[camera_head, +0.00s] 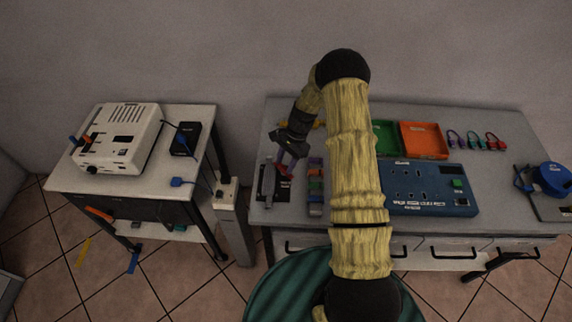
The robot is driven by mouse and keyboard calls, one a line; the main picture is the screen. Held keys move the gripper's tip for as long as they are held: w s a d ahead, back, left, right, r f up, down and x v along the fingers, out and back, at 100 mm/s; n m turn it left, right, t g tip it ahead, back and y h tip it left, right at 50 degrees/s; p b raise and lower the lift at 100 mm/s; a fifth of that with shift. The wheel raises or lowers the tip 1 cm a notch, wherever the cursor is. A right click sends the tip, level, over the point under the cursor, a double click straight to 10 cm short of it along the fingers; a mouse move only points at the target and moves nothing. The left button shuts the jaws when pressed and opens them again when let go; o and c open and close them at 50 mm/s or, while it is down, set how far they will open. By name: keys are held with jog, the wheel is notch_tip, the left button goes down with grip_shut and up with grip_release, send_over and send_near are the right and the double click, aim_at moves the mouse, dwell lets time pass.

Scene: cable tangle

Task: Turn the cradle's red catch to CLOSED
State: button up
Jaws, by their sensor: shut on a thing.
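The cradle (268,183) is a grey upright piece on a dark base at the left end of the right-hand table. A red piece, which looks like the red catch (283,170), shows just under my gripper (286,163). My gripper points down over the cradle's far side and is shut on the red catch. The jaws and wrist hide most of the catch, so I cannot read its position or any CLOSED marking.
A row of coloured blocks (315,186) stands close to the right of the cradle. Behind my arm are a blue panel (430,188), an orange tray (424,140) and a green tray (385,137). A white device (118,137) stands on the separate left table (90,187).

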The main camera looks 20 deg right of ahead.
jog(key=n+b, duration=0.1)
jog(key=n, duration=0.1)
jog(key=n+g+h, duration=0.1)
jog(key=n, duration=0.1)
jog(key=shift+w+a+f+n+b, duration=0.1)
jog(key=shift+w+a+n+b, duration=0.1)
jog(key=shift+n+b, duration=0.15)
jog(key=n, duration=0.2)
jog(key=n+g+h+b, duration=0.1)
jog(key=n, duration=0.1)
jog(key=shift+a+h, duration=0.1)
jog(key=shift+h, duration=0.2)
jog(key=shift+n, duration=0.25)
jog(key=o, duration=1)
jog(key=b+v, duration=0.1)
jog(key=v, duration=0.7)
jog(key=b+v, duration=0.1)
jog(key=v, duration=0.8)
jog(key=shift+w+r+b, duration=0.2)
jog(key=shift+w+b, duration=0.1)
jog(key=shift+w, duration=0.05)
